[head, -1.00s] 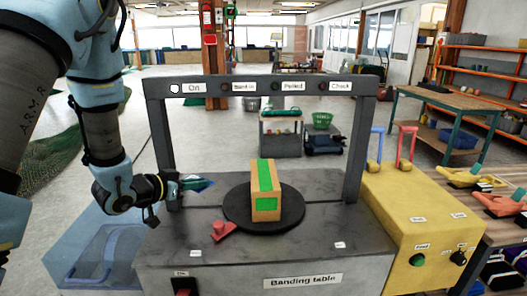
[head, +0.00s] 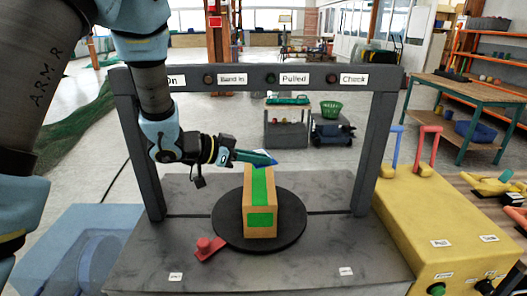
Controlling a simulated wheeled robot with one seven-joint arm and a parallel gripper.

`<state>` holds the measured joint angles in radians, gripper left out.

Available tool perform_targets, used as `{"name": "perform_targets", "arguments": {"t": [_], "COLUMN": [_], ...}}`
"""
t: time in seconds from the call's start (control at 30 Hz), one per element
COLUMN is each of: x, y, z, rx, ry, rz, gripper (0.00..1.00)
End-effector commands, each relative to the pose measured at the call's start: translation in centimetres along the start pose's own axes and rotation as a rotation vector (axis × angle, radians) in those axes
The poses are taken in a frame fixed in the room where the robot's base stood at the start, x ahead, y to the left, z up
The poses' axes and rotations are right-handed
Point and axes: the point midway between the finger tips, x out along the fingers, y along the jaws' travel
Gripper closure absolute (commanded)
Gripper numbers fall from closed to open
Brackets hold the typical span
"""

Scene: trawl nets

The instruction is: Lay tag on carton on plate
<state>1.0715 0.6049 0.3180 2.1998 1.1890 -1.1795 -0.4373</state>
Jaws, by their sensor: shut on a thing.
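The carton (head: 258,219) is a tan box with a green strip along its top and a green patch on its front face. It stands on the round black plate (head: 289,233) in the middle of the banding table (head: 330,268). My gripper (head: 256,157) is level and reaches in from the left, under the frame's top bar. The tag is just above or behind the carton's far end. I cannot tell whether it touches the carton.
A grey frame (head: 381,150) with labelled lights arches over the table. A red piece (head: 205,248) lies at the plate's left edge. A yellow cabinet (head: 425,225) with two upright handles stands close on the right. The table's front right is clear.

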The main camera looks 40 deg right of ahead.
Motion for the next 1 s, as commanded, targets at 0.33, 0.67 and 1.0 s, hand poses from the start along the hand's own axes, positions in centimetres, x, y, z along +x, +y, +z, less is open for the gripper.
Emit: {"name": "perform_targets", "arguments": {"t": [0.33, 0.67, 1.0], "x": [0.8, 2.2, 2.6], "y": [0.0, 0.0, 0.0], "z": [2.1, 5.5, 6.2], "rx": [0.0, -0.001, -0.001], "ry": [0.0, 0.0, 0.002], "rz": [0.0, 0.0, 0.0], "gripper": [1.0, 1.0, 1.0]}}
